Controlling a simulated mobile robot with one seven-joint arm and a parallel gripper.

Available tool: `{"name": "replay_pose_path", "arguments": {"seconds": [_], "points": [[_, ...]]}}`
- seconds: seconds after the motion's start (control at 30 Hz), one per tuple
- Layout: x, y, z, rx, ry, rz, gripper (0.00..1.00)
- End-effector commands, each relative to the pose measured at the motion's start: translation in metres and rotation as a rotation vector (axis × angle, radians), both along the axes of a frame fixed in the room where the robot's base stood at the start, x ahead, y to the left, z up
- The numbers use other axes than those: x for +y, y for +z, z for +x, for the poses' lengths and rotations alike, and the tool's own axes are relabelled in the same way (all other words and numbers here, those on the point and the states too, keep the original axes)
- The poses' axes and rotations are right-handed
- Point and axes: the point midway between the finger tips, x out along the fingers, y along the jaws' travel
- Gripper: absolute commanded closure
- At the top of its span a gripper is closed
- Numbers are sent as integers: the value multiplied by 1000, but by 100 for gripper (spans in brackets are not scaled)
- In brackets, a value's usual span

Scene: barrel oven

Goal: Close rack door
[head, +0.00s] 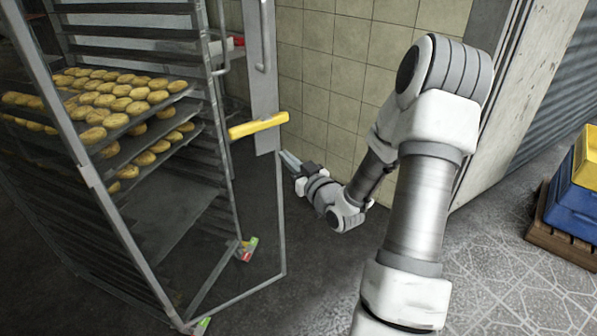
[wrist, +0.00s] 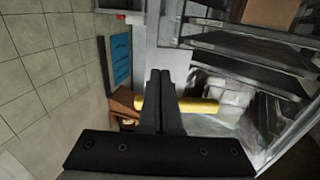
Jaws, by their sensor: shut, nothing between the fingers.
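The tall metal rack (head: 213,100) stands at the left of the head view, with trays of round buns in its upper levels. A thin grey framed panel (head: 282,225), seemingly the rack door, stands out from the rack's right side at an angle. My gripper (head: 288,159) is shut and empty, just below and right of the handle's right end. I cannot tell whether the fingertips touch the panel.
A tiled wall (head: 330,70) rises behind my gripper. Blue and yellow crates (head: 573,205) stand on a wooden pallet (head: 562,240) at the far right. The floor (head: 300,300) in front of the rack is clear. A blue board (wrist: 120,60) shows in the wrist view.

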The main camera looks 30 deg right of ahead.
Motion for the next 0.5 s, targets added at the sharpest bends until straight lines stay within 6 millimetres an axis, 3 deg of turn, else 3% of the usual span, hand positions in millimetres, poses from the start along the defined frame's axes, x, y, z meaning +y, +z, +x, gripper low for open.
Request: {"name": "replay_pose_path", "arguments": {"seconds": [0.2,0.5], "points": [[2,-1,34,-1,0,0,100],[3,0,47,1,0,1,100]]}}
